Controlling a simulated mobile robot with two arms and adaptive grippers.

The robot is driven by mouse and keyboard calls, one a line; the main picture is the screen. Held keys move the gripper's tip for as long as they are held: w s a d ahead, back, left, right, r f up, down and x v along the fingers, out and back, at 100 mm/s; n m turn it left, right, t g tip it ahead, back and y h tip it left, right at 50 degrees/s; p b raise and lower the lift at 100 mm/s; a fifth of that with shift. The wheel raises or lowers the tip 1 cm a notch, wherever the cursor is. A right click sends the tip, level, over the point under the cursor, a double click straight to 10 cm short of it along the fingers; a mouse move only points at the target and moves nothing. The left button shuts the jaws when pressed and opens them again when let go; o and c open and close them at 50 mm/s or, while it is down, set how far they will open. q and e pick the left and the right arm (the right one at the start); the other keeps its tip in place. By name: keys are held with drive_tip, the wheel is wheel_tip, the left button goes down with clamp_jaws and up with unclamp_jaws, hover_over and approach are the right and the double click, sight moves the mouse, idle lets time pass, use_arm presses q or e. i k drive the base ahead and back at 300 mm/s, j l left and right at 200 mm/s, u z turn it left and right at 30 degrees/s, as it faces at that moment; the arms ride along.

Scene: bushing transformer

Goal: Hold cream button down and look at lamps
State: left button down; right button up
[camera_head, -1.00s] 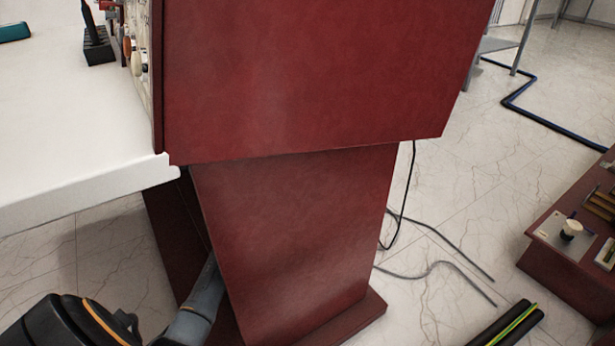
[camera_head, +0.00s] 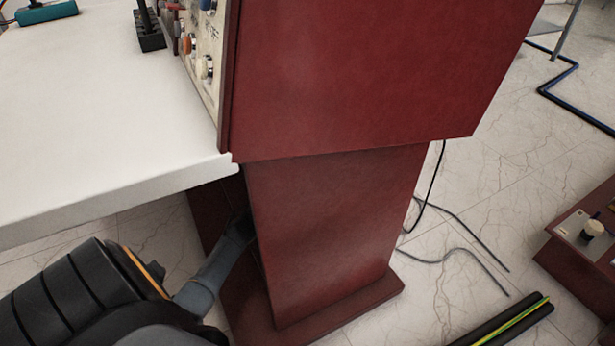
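A cream button (camera_head: 204,67) shows on the narrow, steeply angled front panel (camera_head: 213,40) of the red cabinet (camera_head: 350,70). An orange-brown button (camera_head: 188,43) sits just behind it. I see the panel almost edge-on, and I cannot make out any lamps. Part of a dark and grey arm of mine is at the lower left, beside the cabinet's pedestal. Neither gripper's fingers show.
A white table (camera_head: 90,110) adjoins the cabinet on the left. A black holder (camera_head: 150,38) and a teal object (camera_head: 47,12) rest on it. Cables (camera_head: 455,225) lie on the floor at right. A second red unit (camera_head: 580,240) stands at the right edge.

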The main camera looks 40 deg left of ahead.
sight(201, 68)
drive_tip(key=k+j, duration=0.3)
drive_tip(key=k, duration=0.15)
drive_tip(key=k+j, duration=0.3)
drive_tip(key=k, duration=0.15)
